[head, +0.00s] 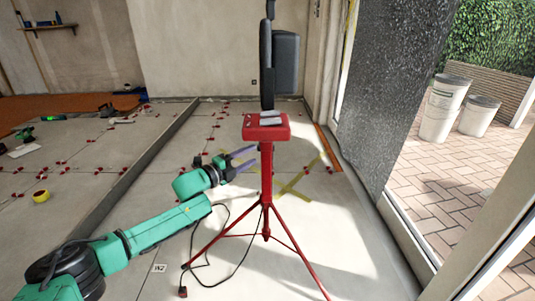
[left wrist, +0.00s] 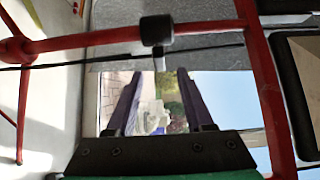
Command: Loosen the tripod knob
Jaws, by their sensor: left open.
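The red tripod (head: 266,180) stands upright on the floor with its legs spread, with a red head (head: 266,130) on top. My left gripper (head: 254,156) is open and empty, at the left of the tripod's column, below the head. In the left wrist view the column (left wrist: 100,38) runs sideways across the picture. A black knob (left wrist: 157,30) shows on it, with a pale stub below it. The knob lies beyond the open fingertips (left wrist: 157,74), roughly in line with the gap between them. I cannot make out the knob in the head view. My right gripper is not in view.
A dark panel (head: 286,62) stands above the tripod head. A black cable (head: 228,270) trails on the floor beside the legs. A glass door frame and white buckets (head: 443,108) are at the right. Yellow tape (head: 41,196) and red tile clips lie on the left floor.

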